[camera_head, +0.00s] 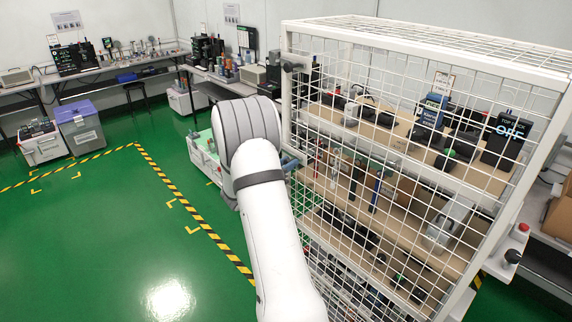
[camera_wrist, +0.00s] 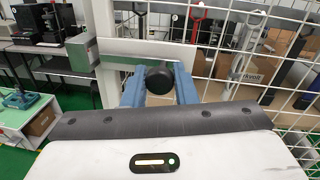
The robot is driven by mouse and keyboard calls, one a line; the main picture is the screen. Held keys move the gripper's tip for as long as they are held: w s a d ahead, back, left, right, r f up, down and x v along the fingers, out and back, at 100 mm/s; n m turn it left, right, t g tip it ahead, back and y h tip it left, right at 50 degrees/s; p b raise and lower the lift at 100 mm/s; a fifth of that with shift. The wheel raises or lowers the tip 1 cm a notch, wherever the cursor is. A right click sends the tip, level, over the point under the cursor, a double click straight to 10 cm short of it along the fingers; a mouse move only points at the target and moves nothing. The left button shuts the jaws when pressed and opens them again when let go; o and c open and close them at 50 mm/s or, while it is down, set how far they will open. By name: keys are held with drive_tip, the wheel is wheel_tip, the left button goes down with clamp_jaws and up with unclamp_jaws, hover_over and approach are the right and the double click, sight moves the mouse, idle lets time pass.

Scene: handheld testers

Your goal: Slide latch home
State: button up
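A black round latch knob (camera_wrist: 160,75) shows in the wrist view, in front of a pale flat metal bar (camera_wrist: 118,50) that runs across the cage's post. A grey metal bracket (camera_wrist: 83,52) sits at the bar's left end. My gripper (camera_wrist: 160,80) has blue fingers on both sides of the knob. The knob fills the gap between them, and they look shut on it. In the head view my gripper (camera_head: 289,163) is at the cage's left post, mostly hidden behind my white arm, which also hides the knob.
The white mesh cage (camera_head: 420,38) holds shelves with handheld devices. Workbenches (camera_head: 110,68) line the back wall. The green floor (camera_head: 110,230) at left is clear.

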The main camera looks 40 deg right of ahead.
clamp_jaws()
drive_tip(key=w, duration=0.1)
drive_tip(key=w+b, duration=0.1)
drive_tip(key=w, duration=0.1)
drive_tip(key=w+b, duration=0.1)
drive_tip(key=w, duration=0.1)
drive_tip(key=shift+w+a+r, duration=0.1)
drive_tip(key=shift+w+a, duration=0.05)
drive_tip(key=shift+a, duration=0.1)
drive_tip(key=shift+o, duration=2.2)
unclamp_jaws()
drive_tip(key=shift+w, duration=0.15)
drive_tip(key=shift+o, duration=0.4)
drive_tip(key=shift+b, duration=0.3)
